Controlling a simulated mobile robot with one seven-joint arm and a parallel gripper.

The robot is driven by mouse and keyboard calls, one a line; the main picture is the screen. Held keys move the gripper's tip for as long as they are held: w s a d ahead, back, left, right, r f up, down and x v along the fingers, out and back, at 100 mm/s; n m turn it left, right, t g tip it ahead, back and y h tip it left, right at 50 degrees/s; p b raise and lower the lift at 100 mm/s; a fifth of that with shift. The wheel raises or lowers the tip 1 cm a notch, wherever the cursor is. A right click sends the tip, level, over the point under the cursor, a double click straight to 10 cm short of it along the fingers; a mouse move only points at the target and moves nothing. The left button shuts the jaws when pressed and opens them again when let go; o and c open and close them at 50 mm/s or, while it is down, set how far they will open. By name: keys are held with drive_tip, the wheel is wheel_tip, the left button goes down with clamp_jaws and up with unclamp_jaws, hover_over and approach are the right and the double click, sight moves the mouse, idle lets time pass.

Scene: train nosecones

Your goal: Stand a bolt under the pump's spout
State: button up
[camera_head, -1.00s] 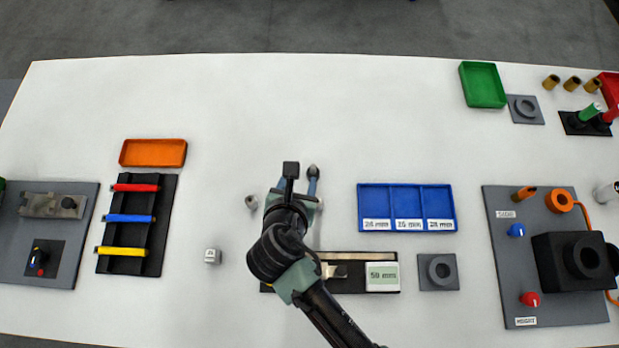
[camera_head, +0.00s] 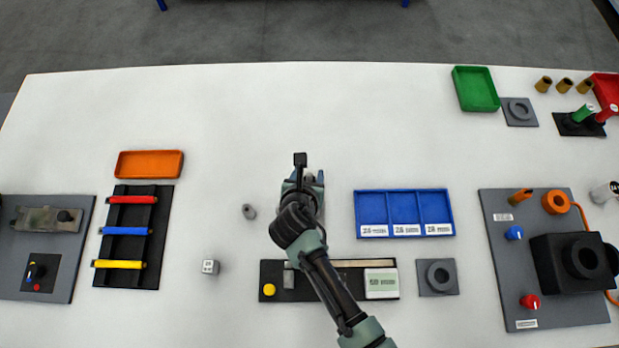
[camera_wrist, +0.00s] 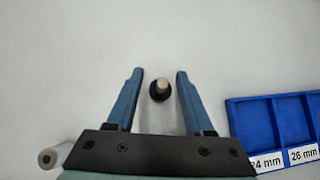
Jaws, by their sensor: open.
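A bolt (camera_wrist: 159,92) with a dark collar and a pale tip stands between my gripper's fingers in the wrist view, seen from above. My gripper (camera_wrist: 160,75) is open, with a blue finger on each side of the bolt and a visible gap to both. In the head view my gripper (camera_head: 307,180) is over the middle of the table and mostly hides that bolt. A second grey bolt-like piece (camera_head: 249,211) is to the left; it also shows in the wrist view (camera_wrist: 48,157). I cannot tell which device is the pump, and no spout is clear.
A blue three-part tray (camera_head: 357,212) lies right of my gripper. A black gauge board (camera_head: 270,272) with a display is below. An orange tray (camera_head: 151,163), a rack (camera_head: 148,275) and grey device boards (camera_head: 497,270) flank it. The table's back middle is clear.

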sight(310, 174)
drive_tip(key=shift+x, duration=1.65)
drive_tip(key=shift+d, duration=0.1)
clamp_jaws()
